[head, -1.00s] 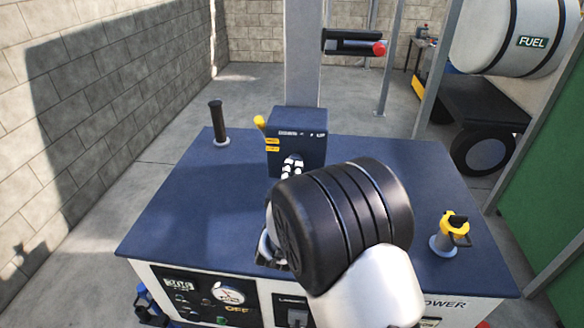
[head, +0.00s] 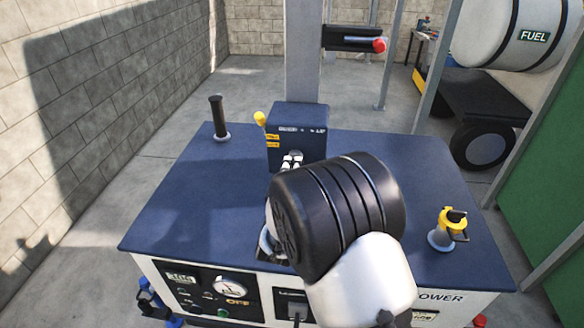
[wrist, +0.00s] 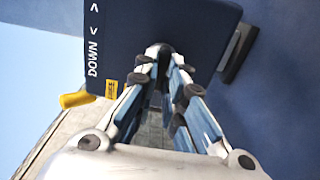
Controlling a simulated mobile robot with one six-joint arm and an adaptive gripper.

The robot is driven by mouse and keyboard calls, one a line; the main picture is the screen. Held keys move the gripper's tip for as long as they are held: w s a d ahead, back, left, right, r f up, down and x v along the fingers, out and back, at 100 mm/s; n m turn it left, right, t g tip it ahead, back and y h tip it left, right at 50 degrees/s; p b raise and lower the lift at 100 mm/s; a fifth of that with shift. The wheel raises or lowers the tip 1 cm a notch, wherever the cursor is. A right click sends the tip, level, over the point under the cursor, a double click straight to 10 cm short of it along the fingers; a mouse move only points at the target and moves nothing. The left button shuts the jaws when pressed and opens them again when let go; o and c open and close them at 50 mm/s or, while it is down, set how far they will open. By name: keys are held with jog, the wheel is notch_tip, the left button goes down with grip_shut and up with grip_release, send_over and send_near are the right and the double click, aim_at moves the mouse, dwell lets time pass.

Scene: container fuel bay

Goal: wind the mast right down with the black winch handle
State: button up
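The dark blue winch box (head: 299,136) stands on the cabinet top at the foot of the grey mast (head: 302,60). Its front carries a DOWN/UP marking, also seen in the wrist view (wrist: 195,30). A yellow lever (head: 260,119) sticks out at its left. My gripper (head: 292,160) points at the front of the box. In the wrist view my gripper's fingers (wrist: 167,58) converge, with a small dark rounded part (wrist: 161,50) between their tips. This may be the black winch handle; most of it is hidden, and I cannot tell if the fingers grip it.
A black post (head: 218,118) stands on the cabinet top (head: 180,200) at left, and a yellow-and-black fitting (head: 449,228) at right. A black bar with a red end (head: 354,40) juts from the mast. A fuel tank (head: 500,32) is behind at right.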

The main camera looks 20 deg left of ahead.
jog(key=o, duration=0.5)
jog(key=shift+c, duration=0.2)
jog(key=v, duration=1.2)
